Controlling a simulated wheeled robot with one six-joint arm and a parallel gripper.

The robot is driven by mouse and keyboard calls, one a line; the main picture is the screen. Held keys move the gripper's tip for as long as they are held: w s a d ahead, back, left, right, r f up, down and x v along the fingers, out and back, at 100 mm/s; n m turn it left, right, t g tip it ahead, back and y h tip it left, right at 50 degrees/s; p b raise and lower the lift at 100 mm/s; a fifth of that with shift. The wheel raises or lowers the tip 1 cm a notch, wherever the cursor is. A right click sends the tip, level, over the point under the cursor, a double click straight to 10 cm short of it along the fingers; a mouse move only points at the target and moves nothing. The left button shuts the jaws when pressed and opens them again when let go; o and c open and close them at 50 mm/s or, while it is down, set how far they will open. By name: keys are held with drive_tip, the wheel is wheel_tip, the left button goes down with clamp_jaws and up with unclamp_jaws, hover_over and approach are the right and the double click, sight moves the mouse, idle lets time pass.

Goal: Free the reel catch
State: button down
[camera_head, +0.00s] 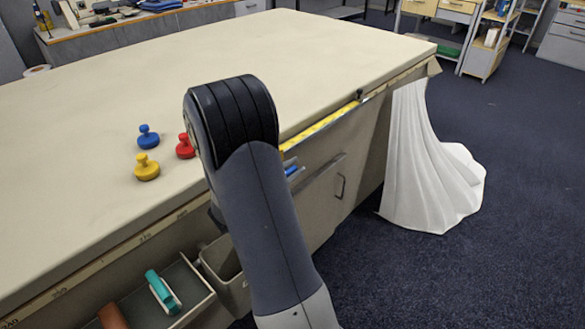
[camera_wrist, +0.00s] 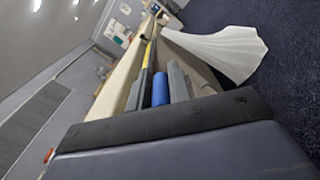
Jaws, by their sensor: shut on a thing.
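My gripper (camera_wrist: 160,88) is shut on a blue rounded piece (camera_wrist: 160,90), which lies between its two grey fingers in the wrist view. In the head view the blue piece (camera_head: 292,170) shows small at the table's long side, just right of my arm. My arm hides most of the gripper there. A yellow tape (camera_head: 325,122) runs out along the table edge to a small black piece (camera_head: 359,94). The tape also shows beyond the fingers in the wrist view (camera_wrist: 149,55). I cannot tell whether the blue piece is the reel catch, and no reel is clearly visible.
Blue (camera_head: 148,137), yellow (camera_head: 146,168) and red (camera_head: 185,147) knobbed weights stand on the cloth table (camera_head: 300,50). A tray (camera_head: 195,283) with a teal tool (camera_head: 162,291) and a grey bin (camera_head: 222,262) hang below its edge. White cloth (camera_head: 425,160) drapes to the floor at the far end.

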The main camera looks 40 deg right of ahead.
drive_tip(key=w+r+n+p, duration=0.5)
drive_tip(key=w+n+p, duration=0.2)
drive_tip(key=n+p, duration=0.4)
drive_tip(key=shift+w+a+r+n, duration=0.15)
drive_tip(key=shift+w+a+n, duration=0.2)
drive_tip(key=shift+n, duration=0.35)
idle(0.4)
drive_tip(key=c, duration=1.7)
unclamp_jaws()
drive_tip(key=o, duration=0.3)
drive_tip(key=shift+w, duration=0.15)
drive_tip(key=shift+o, duration=0.2)
